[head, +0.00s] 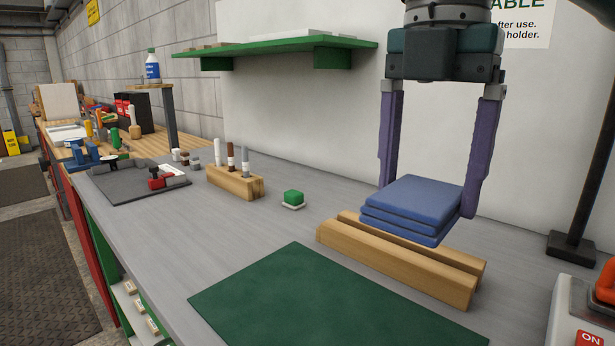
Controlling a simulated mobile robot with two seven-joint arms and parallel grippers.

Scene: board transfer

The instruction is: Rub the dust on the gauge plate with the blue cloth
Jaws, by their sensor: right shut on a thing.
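The blue cloth (412,200) is a thick folded stack at the two wooden rails on the right of the bench. My right gripper (428,198) comes down from above, its purple fingers shut on opposite sides of the cloth. I cannot tell whether the cloth rests on the rails or hangs just above them. No plate is clearly marked as the gauge plate; a dark grey flat plate (112,190) with a small red item lies at the far left. I can make out no dust. My left gripper is not in view.
The wooden rails (385,262) lie under the cloth. A green mat (325,305) lies bare in front. A green shelf (275,45) hangs behind.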

